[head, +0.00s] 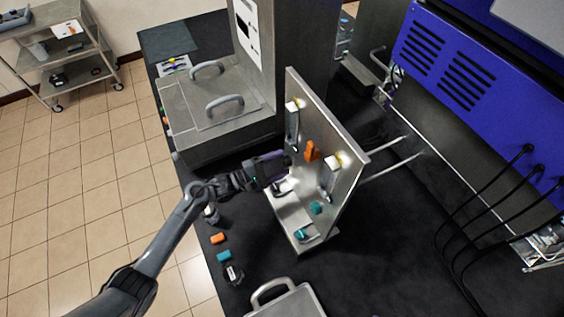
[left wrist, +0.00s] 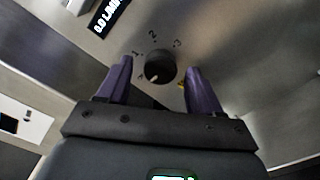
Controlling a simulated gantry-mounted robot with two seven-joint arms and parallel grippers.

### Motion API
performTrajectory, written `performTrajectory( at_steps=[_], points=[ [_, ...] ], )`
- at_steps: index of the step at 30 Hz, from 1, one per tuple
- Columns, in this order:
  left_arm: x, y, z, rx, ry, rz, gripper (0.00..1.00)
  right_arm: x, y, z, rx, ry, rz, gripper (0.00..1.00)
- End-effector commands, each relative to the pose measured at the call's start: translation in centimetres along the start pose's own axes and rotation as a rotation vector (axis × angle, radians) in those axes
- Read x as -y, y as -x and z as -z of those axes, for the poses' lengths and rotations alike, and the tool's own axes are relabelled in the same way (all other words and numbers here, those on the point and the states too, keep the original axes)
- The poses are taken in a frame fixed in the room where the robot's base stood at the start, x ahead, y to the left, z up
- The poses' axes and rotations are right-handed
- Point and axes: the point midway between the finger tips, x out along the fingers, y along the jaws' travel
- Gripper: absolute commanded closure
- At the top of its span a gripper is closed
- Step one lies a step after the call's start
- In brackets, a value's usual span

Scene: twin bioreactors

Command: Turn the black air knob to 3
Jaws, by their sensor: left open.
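The black air knob (left wrist: 160,67) shows in the left wrist view on a grey metal panel. The figures 1, 2 and what looks like a 3 are marked in an arc above it. Its white mark sits at its lower left, away from these figures. My left gripper (left wrist: 158,68) is open, with one purple finger to each side of the knob in the picture; I cannot tell whether either touches it. In the head view my left gripper (head: 284,162) is at the left side of the upright panel (head: 345,188), and I cannot make out the black knob there.
The panel also carries an orange part (head: 311,151) and a teal knob (head: 316,208). A display (left wrist: 107,17) reading about 0.0 L/MIN is above left of the knob. A steel box with handles (head: 215,110) stands behind my gripper.

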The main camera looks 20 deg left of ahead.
Motion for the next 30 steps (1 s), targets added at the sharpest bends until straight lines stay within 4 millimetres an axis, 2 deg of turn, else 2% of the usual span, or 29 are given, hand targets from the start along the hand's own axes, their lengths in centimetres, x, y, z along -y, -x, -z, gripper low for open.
performTrajectory(
  at_steps=[6,15,26,30],
  points=[
    [0.0,-1.28,0.0,0.0,0.0,0.001,0.35,-0.1,0.06,0.06,-0.001,0.003,-0.003,0.57],
    [0.02,-1.4,-0.01,0.0,0.0,0.001,0.35,-0.09,0.05,0.07,-0.001,0.003,-0.003,0.57],
    [0.03,-1.38,-0.01,0.0,0.0,0.001,0.9,0.03,0.04,0.11,-0.002,-0.002,0.001,0.57],
    [0.02,-1.37,-0.01,0.0,-0.004,0.001,0.91,0.08,0.05,0.12,-0.002,-0.004,0.003,0.57]
  ],
)
